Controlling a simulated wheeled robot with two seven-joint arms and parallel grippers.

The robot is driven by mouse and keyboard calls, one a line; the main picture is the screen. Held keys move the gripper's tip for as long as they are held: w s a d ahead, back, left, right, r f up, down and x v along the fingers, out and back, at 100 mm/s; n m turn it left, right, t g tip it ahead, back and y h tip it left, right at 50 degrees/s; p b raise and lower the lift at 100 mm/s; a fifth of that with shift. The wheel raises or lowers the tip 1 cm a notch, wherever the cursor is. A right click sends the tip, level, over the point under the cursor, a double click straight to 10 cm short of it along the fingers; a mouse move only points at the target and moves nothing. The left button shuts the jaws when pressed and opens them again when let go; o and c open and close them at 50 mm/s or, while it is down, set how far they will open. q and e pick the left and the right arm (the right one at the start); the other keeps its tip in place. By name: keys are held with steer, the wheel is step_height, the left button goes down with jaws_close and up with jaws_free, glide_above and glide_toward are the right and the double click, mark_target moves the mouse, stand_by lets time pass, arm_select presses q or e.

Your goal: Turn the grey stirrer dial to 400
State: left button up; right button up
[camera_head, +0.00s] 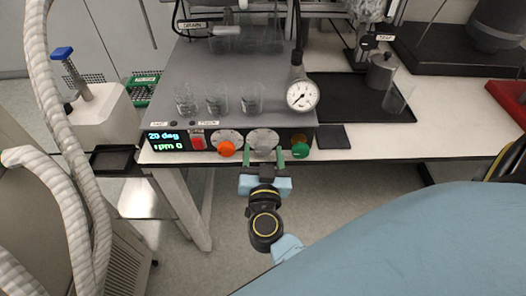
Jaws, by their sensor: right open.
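The grey stirrer dial (264,148) is on the front panel of the reactor unit (243,80), over a pale round scale. My right gripper (274,158) is in front of it, its two green fingertips apart on either side of the dial. I cannot tell whether the fingers touch it. The display (164,140) at the panel's left reads about 20 deg and rpm 0. The dial's pointer is too small to read. My left gripper is not in view.
An orange knob (226,149) sits left of the dial and a green knob (300,151) right. A red switch (197,142) is beside the display. Glass beakers (217,103) and a pressure gauge (302,96) stand above the panel. A black tray (362,100) lies to the right.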

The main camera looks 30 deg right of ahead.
steer(key=shift+w+d, duration=0.4)
steer(key=shift+w, duration=0.3)
steer(key=c, duration=1)
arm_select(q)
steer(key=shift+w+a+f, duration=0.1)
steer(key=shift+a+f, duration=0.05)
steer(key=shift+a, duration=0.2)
arm_select(e)
steer(key=shift+o, duration=0.2)
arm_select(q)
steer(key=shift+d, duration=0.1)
